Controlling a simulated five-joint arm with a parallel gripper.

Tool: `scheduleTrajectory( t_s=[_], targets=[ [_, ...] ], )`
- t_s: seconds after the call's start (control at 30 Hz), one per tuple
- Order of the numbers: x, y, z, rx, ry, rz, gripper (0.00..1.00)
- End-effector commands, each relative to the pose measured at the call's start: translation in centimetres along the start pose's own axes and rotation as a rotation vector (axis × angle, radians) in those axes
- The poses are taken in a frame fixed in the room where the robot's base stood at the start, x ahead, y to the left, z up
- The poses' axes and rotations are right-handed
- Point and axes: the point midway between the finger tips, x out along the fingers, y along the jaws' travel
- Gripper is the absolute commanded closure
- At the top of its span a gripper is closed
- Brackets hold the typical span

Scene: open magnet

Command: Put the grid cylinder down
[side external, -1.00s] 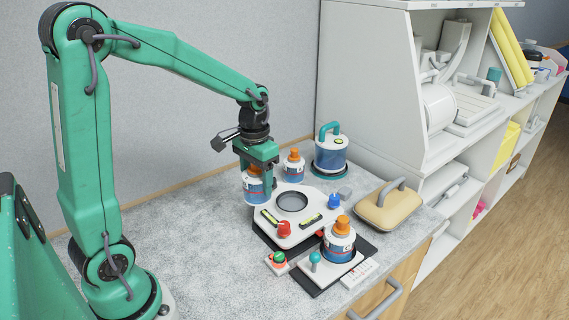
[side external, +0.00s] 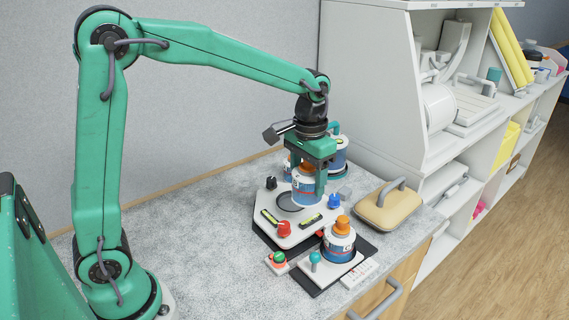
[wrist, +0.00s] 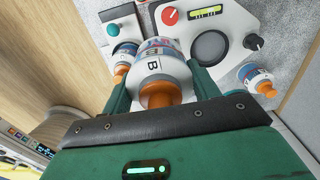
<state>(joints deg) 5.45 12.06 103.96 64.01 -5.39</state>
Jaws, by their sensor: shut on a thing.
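My gripper (side external: 308,190) is shut on the grid cylinder (side external: 306,189), a blue and white labelled body with an orange cap. In the wrist view my gripper (wrist: 160,92) has a finger on each side of the cylinder (wrist: 153,64), which shows a letter B. The cylinder is upright over the white station plate (side external: 275,236). The round grey recess (side external: 287,203) in the plate is partly hidden behind it. In the wrist view the recess (wrist: 210,48) lies to the right of the cylinder. I cannot tell whether the cylinder's base touches the plate.
A similar cylinder (side external: 340,243) stands on a small base with a teal knob (side external: 315,258) in front. Another (wrist: 257,79) stands behind the plate. The counter's left (side external: 190,240) is clear.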

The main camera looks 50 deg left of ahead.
Motion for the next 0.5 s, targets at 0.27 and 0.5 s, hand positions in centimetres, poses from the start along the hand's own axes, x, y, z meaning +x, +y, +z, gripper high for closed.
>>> scheduleTrajectory(
  t_s=[0.27, 0.5],
  targets=[
    [1.9, -3.1, -1.3, -0.005, -0.001, 0.000, 0.72],
    [4.3, -6.7, -2.8, -0.006, 0.000, 0.000, 0.72]
  ],
)
